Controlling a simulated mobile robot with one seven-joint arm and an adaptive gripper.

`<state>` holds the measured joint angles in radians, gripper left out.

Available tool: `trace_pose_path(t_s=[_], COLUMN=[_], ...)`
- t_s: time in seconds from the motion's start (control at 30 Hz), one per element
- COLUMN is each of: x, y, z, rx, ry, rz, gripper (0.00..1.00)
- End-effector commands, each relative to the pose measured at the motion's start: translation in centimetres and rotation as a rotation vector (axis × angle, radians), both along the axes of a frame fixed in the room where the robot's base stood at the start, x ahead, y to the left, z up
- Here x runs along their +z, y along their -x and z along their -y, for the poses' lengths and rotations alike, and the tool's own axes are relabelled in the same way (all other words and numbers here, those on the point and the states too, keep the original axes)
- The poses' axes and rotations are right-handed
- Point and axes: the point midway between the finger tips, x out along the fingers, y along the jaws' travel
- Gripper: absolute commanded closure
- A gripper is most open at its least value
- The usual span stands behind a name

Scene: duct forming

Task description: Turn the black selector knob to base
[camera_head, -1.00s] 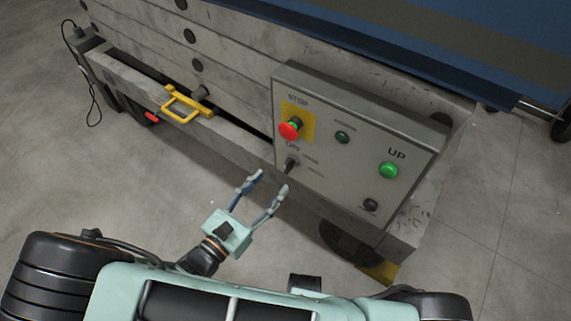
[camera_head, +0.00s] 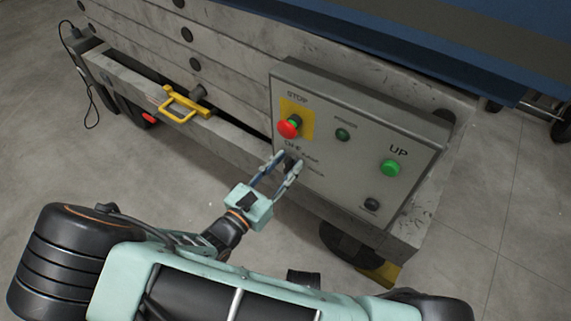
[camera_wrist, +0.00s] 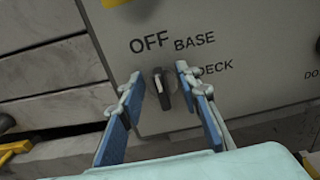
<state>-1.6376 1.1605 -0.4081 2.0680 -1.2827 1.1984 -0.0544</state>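The black selector knob (camera_wrist: 163,90) sits on the grey control panel (camera_wrist: 265,60), below the labels OFF, BASE and DECK in the wrist view. Its grip bar stands nearly upright, with the top end tilted slightly left toward OFF (camera_wrist: 148,43). The BASE label (camera_wrist: 194,42) is up and right of it. My gripper (camera_wrist: 160,73) is open, with one blue finger on each side of the knob and a visible gap to both. In the head view my gripper (camera_head: 289,160) is at the panel's lower left and its fingers partly hide the knob.
Above the knob is the red stop button (camera_head: 288,127) on a yellow plate. A dark green lamp (camera_head: 342,135), a green UP button (camera_head: 390,168) and a black button (camera_head: 372,205) are to the right. A yellow handle (camera_head: 183,107) sticks out left of the panel.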

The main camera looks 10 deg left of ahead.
Motion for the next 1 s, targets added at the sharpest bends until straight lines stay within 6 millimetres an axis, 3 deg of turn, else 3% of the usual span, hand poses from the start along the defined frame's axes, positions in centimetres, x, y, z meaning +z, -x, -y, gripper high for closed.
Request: trace_pose_path(t_s=[0.03,0.2,0.57,1.0], x=[0.0,0.0,0.07,-0.07], y=[0.01,0.01,0.03,0.2], z=[-0.01,-0.02,0.08,0.38], rx=[0.0,0.0,-0.001,-0.001], ry=[0.0,0.0,-0.062,-0.374], rz=[0.0,0.0,0.026,0.153], gripper=[0.77,0.96,0.96,0.96])
